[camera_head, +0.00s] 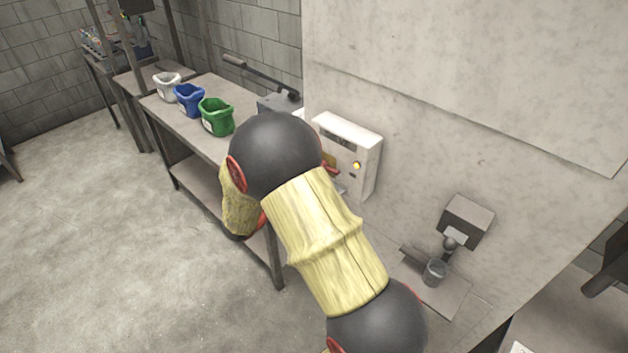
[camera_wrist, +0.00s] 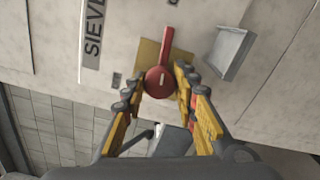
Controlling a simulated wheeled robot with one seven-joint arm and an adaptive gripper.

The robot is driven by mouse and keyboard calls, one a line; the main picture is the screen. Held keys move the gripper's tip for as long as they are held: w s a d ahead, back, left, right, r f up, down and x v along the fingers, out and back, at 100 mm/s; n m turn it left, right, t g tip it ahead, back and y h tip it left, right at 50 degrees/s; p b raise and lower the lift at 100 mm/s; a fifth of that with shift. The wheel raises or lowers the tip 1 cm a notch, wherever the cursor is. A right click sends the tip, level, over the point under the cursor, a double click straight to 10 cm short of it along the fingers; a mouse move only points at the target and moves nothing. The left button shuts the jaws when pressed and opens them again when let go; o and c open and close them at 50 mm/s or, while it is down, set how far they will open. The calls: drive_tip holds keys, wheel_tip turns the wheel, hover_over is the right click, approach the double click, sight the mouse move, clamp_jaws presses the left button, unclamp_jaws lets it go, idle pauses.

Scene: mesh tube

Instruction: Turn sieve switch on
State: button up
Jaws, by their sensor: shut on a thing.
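The red sieve switch (camera_wrist: 170,45) is a round knob with a lever, mounted on a yellow plate (camera_wrist: 148,52) beside a SIEVE label (camera_wrist: 93,32). In the wrist view its lever points up and slightly right. My gripper (camera_wrist: 160,76) has its two fingers on either side of the round knob, and it is shut on it. In the head view the white control box (camera_head: 352,141) with a lit yellow lamp (camera_head: 356,166) hangs on the wall. My arm hides most of the gripper and switch there.
White (camera_head: 167,87), blue (camera_head: 189,99) and green (camera_head: 216,117) containers stand on a metal table (camera_head: 165,112) at left. A grey dispenser (camera_head: 467,221) with a cup (camera_head: 434,272) below is at right. The floor (camera_head: 110,240) at left is clear.

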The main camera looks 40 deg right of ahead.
drive_tip(key=shift+f+m+b, duration=0.15)
drive_tip(key=shift+m+b, duration=0.45)
drive_tip(key=shift+b, duration=0.1)
drive_tip(key=o, duration=1.2)
drive_tip(key=shift+c, duration=0.2)
drive_tip(key=shift+a, duration=0.15)
drive_tip(key=a, duration=1.1)
drive_tip(key=shift+s+a, duration=0.35)
drive_tip(key=shift+s, duration=0.1)
